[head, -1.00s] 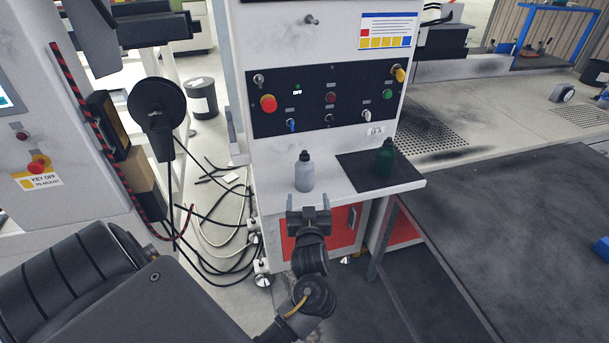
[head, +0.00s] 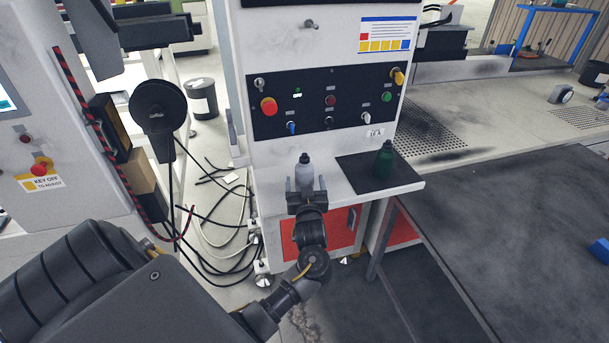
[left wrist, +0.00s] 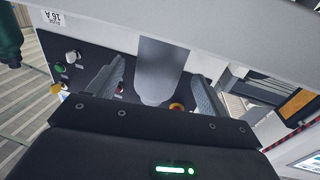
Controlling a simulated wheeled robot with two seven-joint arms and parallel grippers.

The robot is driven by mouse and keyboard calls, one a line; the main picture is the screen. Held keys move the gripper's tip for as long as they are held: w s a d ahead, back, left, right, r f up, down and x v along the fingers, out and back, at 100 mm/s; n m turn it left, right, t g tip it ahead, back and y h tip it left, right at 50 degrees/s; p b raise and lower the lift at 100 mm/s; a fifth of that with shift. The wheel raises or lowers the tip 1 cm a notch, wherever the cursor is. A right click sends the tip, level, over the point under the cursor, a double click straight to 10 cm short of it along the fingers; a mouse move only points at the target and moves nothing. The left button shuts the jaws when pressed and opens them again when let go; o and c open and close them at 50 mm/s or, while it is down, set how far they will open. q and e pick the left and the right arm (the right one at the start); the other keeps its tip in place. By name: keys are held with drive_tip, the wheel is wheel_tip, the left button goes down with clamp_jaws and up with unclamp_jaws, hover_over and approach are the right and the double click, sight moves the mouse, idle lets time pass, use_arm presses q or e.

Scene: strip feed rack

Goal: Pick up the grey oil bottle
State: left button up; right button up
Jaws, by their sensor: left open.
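The grey oil bottle (head: 305,172) stands upright on the white shelf of the control cabinet, with a dark cap. My left gripper (head: 306,187) is open in front of it, and its fingers reach to either side of the bottle's lower part in the head view. In the left wrist view the bottle (left wrist: 161,70) shows between the two spread fingers of the gripper (left wrist: 158,85), with a visible gap on each side. The gripper hides the bottle's base in the head view. My right gripper is not in view.
A dark green bottle (head: 384,160) stands on a black mat (head: 403,178) to the right on the same shelf (head: 336,185). The panel with knobs and buttons (head: 331,97) rises behind. Loose cables (head: 215,215) lie on the floor at left.

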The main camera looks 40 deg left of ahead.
sight(305, 182)
use_arm(q)
drive_tip(key=x, duration=0.3)
drive_tip(key=shift+w+a, duration=0.2)
drive_tip(key=shift+w, duration=0.05)
drive_tip(key=shift+d, duration=0.1)
drive_tip(key=c, duration=1.4)
